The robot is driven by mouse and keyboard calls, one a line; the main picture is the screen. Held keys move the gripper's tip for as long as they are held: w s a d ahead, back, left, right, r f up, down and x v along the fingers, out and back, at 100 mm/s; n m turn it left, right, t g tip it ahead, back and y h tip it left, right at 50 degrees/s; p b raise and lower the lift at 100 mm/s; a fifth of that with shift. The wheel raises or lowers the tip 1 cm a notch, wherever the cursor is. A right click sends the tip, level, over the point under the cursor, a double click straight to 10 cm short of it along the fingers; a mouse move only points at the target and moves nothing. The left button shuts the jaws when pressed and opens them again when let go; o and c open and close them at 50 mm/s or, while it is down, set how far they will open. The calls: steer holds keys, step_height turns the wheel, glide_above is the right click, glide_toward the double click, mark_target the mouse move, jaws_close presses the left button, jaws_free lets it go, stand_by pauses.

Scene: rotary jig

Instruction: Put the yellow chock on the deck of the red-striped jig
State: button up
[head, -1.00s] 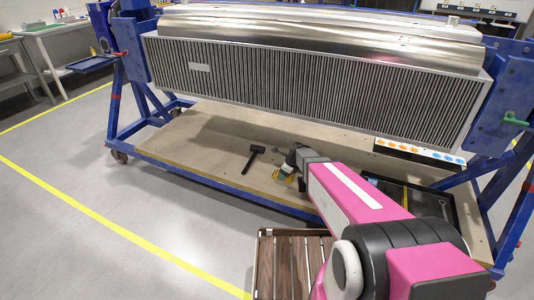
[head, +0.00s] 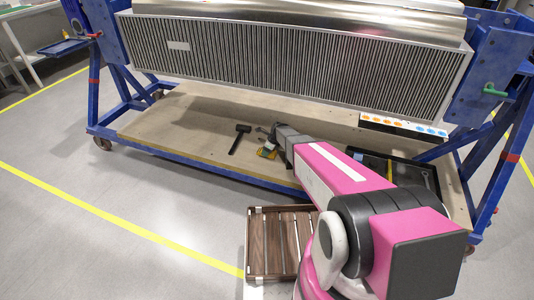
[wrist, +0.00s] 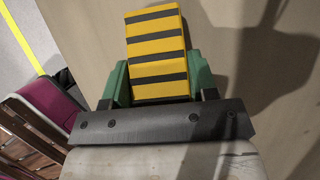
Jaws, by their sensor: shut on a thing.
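The yellow chock (wrist: 156,55) has black stripes. It sits between the green fingers of my gripper (wrist: 160,75), which is shut on it. In the head view the chock (head: 266,152) is small and partly hidden by my gripper (head: 272,147), over the front part of the deck. The jig is a blue frame (head: 94,85) with red bands on its legs, carrying a large finned metal unit (head: 290,70). Its tan deck (head: 185,125) lies low between the legs and shows under the chock in the wrist view (wrist: 230,60). I cannot tell whether the chock touches the deck.
A black mallet (head: 240,137) lies on the deck left of my gripper. A dark tray (head: 433,178) is on the deck to the right. A brown slatted crate (head: 249,240) stands on the floor in front. The deck's left part is clear. The finned unit hangs above the deck.

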steer(key=shift+f, duration=0.8)
steer(key=o, duration=1.1)
steer(key=shift+f, duration=0.15)
steer(key=v, duration=1.2)
steer(key=shift+s, duration=0.1)
steer(key=shift+s+d+r+n+g+h, duration=0.3)
steer(key=shift+s+d+r+n+h, duration=0.4)
steer(key=shift+s+d+r+n, duration=2.45)
steer(key=shift+s+d+r+n+g+h, duration=0.3)
steer(key=shift+s+d+r+n+h, duration=0.75)
steer(key=shift+s+n, duration=4.2)
steer(key=shift+s+d+r+n+g+h, duration=0.35)
steer(key=shift+s+d+r+n, duration=1.7)
steer(key=shift+s, duration=3.5)
